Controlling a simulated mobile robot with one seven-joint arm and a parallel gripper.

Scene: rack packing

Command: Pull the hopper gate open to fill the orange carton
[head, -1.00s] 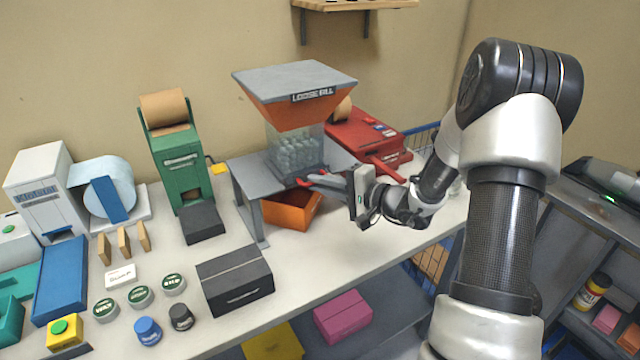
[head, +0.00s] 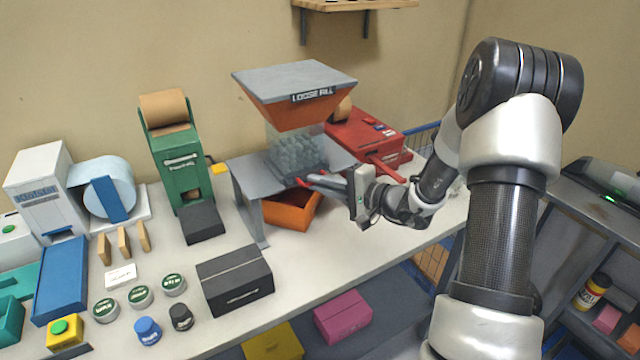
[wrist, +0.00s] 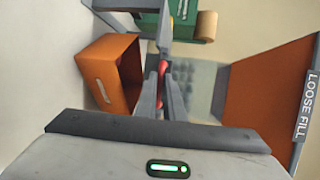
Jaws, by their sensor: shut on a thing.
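The loose-fill hopper (head: 298,112) has an orange funnel, a grey lid and a clear bin (head: 298,150) holding grey fill. Its red gate handle (head: 303,183) is at the front under the bin and also shows in the wrist view (wrist: 162,68). My gripper (head: 318,181) is shut on the handle, with its fingers (wrist: 165,98) on either side of it in the wrist view. The open orange carton (head: 288,215) stands on the bench under the hopper stand. It shows at the left in the wrist view (wrist: 106,78). No fill can be made out inside it.
A grey stand (head: 247,195) carries the hopper. A green paper dispenser (head: 178,165) is to its left, a red machine (head: 365,140) behind right. A black box (head: 235,280) and several tins sit toward the front. The bench right of the carton is clear.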

